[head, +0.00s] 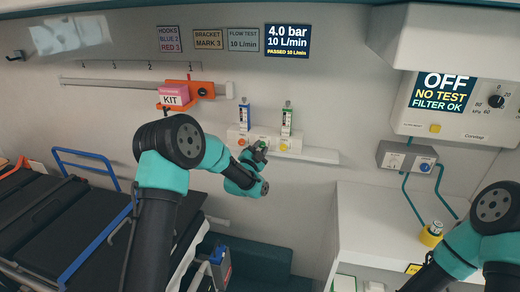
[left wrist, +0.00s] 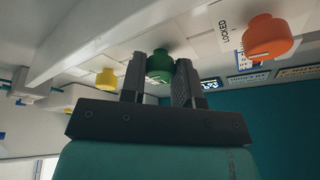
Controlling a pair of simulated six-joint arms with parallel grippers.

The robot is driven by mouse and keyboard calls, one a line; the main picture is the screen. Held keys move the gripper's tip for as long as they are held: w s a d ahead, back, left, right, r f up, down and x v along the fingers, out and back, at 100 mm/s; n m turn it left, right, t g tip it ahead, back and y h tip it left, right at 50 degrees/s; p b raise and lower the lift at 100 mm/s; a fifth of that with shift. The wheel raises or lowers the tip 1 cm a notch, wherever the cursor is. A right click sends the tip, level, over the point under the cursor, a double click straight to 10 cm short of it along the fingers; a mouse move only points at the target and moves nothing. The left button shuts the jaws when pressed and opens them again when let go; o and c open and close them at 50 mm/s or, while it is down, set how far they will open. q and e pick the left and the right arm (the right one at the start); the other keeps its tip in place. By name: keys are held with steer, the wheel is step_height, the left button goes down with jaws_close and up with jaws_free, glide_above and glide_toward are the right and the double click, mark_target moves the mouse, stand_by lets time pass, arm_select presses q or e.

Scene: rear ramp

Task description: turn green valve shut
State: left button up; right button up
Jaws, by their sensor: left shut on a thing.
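The green valve (left wrist: 160,62) is a round green knob on the white wall unit. In the left wrist view it sits between the two fingers of my left gripper (left wrist: 160,82), which is shut on it. In the head view my left gripper (head: 256,154) reaches up to the unit and mostly hides the green valve (head: 263,144). How far the valve is turned cannot be told. Only links of my right arm show at the lower right of the head view; its gripper is out of the picture.
An orange knob (left wrist: 268,37) and a yellow knob (left wrist: 107,77) flank the green valve closely. Two flowmeters (head: 246,114) (head: 287,118) stand above the knobs. A wall sign (head: 287,41) reads 4.0 bar, 10 L/min. A pink kit (head: 174,95) hangs left. A stretcher (head: 40,215) fills the lower left.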

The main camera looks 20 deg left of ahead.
arm_select(q)
steer(key=shift+n+y, duration=0.3)
steer(key=shift+n, duration=0.2)
steer(key=n+y, duration=0.1)
steer(key=n, duration=0.1)
steer(key=n+t, duration=0.1)
steer(key=n, duration=0.1)
steer(key=shift+d+f+n+y, duration=0.1)
steer(key=shift+d+n+y, duration=0.05)
steer(key=shift+n+y, duration=0.2)
steer(key=n+y, duration=0.2)
steer(key=n, duration=0.1)
steer(key=n+y, duration=0.1)
steer(key=n, duration=0.2)
steer(key=shift+d+n+y, duration=0.15)
steer(key=shift+n+y, duration=0.1)
steer(key=shift+y, duration=0.1)
steer(key=n+y, duration=0.1)
steer(key=n, duration=0.2)
steer(key=n+y, duration=0.1)
steer(key=n, duration=0.2)
steer(key=shift+d+g, duration=0.15)
steer(key=shift+g, duration=0.15)
steer(key=shift+n+g+y, duration=0.35)
steer(key=shift+n+y, duration=0.15)
steer(key=shift+n, duration=0.65)
steer(key=shift+n+g+y, duration=0.35)
steer(key=shift+n+y, duration=0.15)
steer(key=shift+n, duration=0.65)
steer(key=o, duration=0.6)
